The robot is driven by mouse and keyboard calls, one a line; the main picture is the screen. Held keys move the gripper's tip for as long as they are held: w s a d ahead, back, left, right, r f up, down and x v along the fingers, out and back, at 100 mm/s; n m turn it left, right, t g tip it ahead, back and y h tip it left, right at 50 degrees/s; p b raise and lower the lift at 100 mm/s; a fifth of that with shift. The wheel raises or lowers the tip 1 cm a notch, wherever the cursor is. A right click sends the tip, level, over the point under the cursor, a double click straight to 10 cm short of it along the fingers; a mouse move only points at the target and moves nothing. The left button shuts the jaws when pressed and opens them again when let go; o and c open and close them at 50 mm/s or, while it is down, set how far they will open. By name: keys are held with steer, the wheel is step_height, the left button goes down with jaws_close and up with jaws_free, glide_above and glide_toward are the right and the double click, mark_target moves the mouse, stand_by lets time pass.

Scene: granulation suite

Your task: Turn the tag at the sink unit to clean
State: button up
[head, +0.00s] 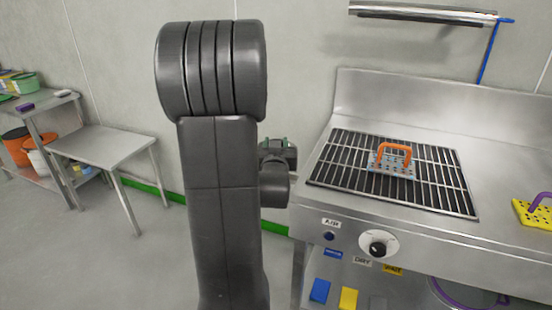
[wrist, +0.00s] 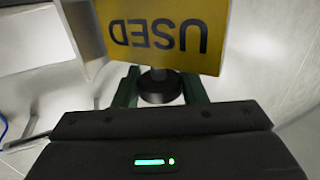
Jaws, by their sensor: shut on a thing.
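The tag (wrist: 165,35) is a yellow plate in the wrist view, with the word USED upside down in the picture. A dark round knob (wrist: 160,86) sits just below the plate, between the green fingers of my gripper (wrist: 160,92). The fingers are shut on this knob. In the head view my gripper (head: 277,150) is partly hidden behind my arm, left of the steel unit. The tag does not show there.
A steel unit (head: 490,220) with a black grate (head: 345,165) stands at the right. An orange-handled tool (head: 392,160) lies on the grate. A dial (head: 378,243) is on its front. A low steel table (head: 105,145) stands left, with open floor before it.

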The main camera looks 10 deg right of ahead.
steer(key=shift+f+n+t+y+b, duration=0.15)
steer(key=shift+n+t+y+b, duration=0.15)
steer(key=shift+n+y+b, duration=1.1)
steer(key=shift+y+b, duration=0.4)
steer(key=shift+y, duration=0.2)
steer(key=shift+r+y, duration=0.25)
steer(key=shift+y, duration=0.25)
steer(key=o, duration=1)
steer(key=s, duration=1.3)
steer(key=shift+s+d, duration=0.2)
steer(key=shift+s, duration=0.2)
steer(key=shift+c, duration=0.2)
